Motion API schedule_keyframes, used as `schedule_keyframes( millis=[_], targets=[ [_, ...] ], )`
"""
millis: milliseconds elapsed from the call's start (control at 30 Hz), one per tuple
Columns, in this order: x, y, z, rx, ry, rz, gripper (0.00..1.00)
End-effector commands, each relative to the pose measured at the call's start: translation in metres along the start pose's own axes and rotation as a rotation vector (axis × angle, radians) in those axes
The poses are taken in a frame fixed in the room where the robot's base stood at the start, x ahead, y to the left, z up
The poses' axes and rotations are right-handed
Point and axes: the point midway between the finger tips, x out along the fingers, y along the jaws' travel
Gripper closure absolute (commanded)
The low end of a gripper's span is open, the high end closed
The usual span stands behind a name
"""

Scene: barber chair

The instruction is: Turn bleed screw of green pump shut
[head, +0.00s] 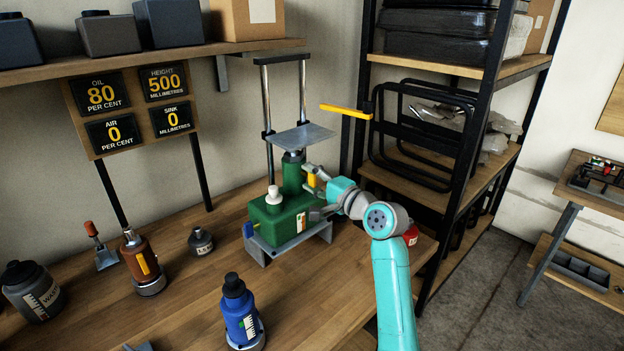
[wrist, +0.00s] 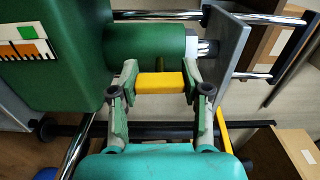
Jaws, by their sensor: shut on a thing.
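The green pump (head: 285,222) stands on a grey base on the wooden bench, with a green cylinder (wrist: 145,45) rising from its body. My gripper (head: 314,184) is at the right side of this cylinder. In the wrist view my gripper (wrist: 160,84) has both fingers closed on the ends of a short yellow bar (wrist: 161,83), apparently the bleed screw's handle.
A sign board (head: 128,112) reads oil 80, air 0, height 500, sink 0. A yellow lever (head: 345,110) sticks out above the pump. A brown bottle (head: 141,260), a blue bottle (head: 240,315) and dark containers stand on the bench. A metal rack (head: 465,165) is at right.

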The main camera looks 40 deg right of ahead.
Motion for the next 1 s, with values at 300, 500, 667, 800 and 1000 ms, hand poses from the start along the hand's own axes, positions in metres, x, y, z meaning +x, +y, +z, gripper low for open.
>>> schedule_keyframes(
  millis=[300,500,667,800,1000],
  targets=[
    [0.0000,0.0007,-0.0005,0.060,0.001,0.001,0.88],
    [0.0000,0.0008,-0.0005,0.063,0.001,0.001,0.88],
    [0.0000,0.0009,-0.0005,0.063,0.001,0.002,0.88],
    [0.0000,0.0007,-0.0004,0.063,0.001,0.001,0.27],
    [0.0000,0.0004,-0.0002,0.062,0.000,0.001,0.27]
  ],
)
